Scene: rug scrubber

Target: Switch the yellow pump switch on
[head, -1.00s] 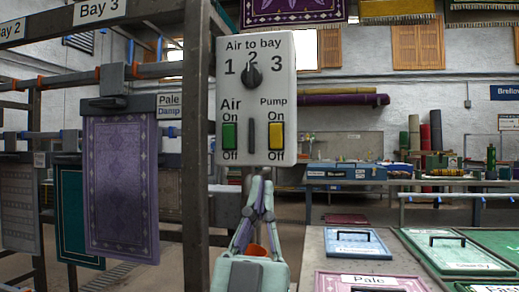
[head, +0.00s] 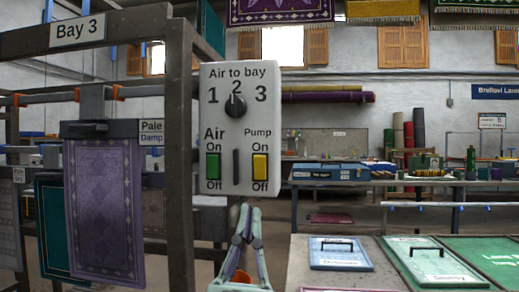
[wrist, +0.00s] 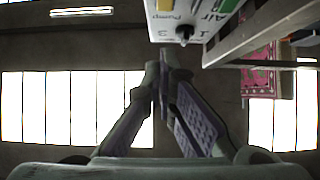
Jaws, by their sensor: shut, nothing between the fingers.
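The yellow pump switch (head: 260,167) is a rocker on the lower right of a white control panel (head: 211,112), between the words On and Off under "Pump". I cannot tell which end is pressed in. It also shows at the top edge of the wrist view (wrist: 166,5), partly cut off. My gripper (head: 247,208) is shut and empty, its fingertips at the panel's lower edge in the head view, below and slightly left of the switch. In the wrist view the fingertips (wrist: 160,75) lie below the panel in the picture, apart from the yellow switch.
A green air switch (head: 213,166) sits left of the yellow one. A black selector knob (head: 235,106) above sits at 2. A dark post (head: 181,150) and a hanging purple rug (head: 104,210) stand left. A table with coloured lids (head: 340,253) is at lower right.

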